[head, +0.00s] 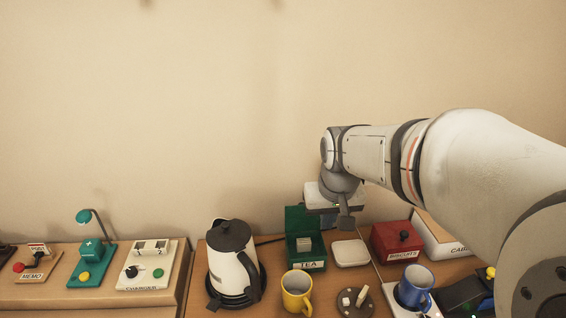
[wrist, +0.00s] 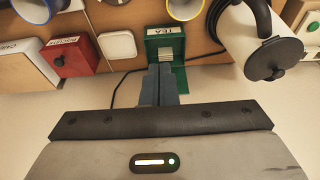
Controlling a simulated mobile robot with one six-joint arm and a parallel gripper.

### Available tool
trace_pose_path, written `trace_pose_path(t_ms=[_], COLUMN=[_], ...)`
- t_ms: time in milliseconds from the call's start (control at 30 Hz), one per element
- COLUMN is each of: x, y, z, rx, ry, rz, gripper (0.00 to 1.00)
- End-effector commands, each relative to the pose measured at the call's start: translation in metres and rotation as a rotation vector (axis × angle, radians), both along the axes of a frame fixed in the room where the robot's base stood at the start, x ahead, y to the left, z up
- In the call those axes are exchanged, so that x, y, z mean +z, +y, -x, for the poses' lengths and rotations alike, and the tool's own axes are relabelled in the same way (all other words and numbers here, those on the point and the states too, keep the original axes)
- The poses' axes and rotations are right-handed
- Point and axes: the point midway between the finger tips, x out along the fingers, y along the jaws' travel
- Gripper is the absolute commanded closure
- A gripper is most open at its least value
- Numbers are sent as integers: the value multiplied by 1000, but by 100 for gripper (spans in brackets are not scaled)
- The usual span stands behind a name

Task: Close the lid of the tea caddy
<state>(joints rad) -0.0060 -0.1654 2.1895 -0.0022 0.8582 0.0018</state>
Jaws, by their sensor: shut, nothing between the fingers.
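The tea caddy (head: 313,266) is a green box with a TEA label, standing on the desk against the wall side. Its lid (head: 297,217) stands open, upright at the back, and a pale block shows inside. In the wrist view the caddy (wrist: 151,47) is at the top centre, with part of its green lid (wrist: 183,82) showing beside my fingers. My gripper (head: 346,222) is shut and empty, pointing down just right of the raised lid. In the wrist view the fingers (wrist: 161,70) partly overlap the lid; I cannot tell whether they touch it.
A white kettle (head: 232,270) stands left of the caddy. A white square pad (head: 350,253) and a red biscuits box (head: 391,241) are to the right. A yellow mug (head: 295,289), a round tray (head: 368,309) and a blue mug (head: 412,286) stand in front.

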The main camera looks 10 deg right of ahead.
Motion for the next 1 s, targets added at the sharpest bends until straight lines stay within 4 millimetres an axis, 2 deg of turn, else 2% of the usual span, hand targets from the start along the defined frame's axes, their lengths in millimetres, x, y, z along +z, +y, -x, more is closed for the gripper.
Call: trace_pose_path(t_ms=[33,167,300,500,600,700,867,1000], x=[3,3,-6,-28,-37,-44,-55,-74], y=[1,2,4,6,7,8,8,7], z=[-23,-78,-134,-198,-217,-229,-236,-241], rx=[0,0,-1,-1,-1,-2,-2,-3], ry=[4,1,-3,-8,-11,-13,-11,-10], rz=[0,0,0,-1,-1,-2,-2,-2], gripper=[100,100,100,100,100,100,100,100])
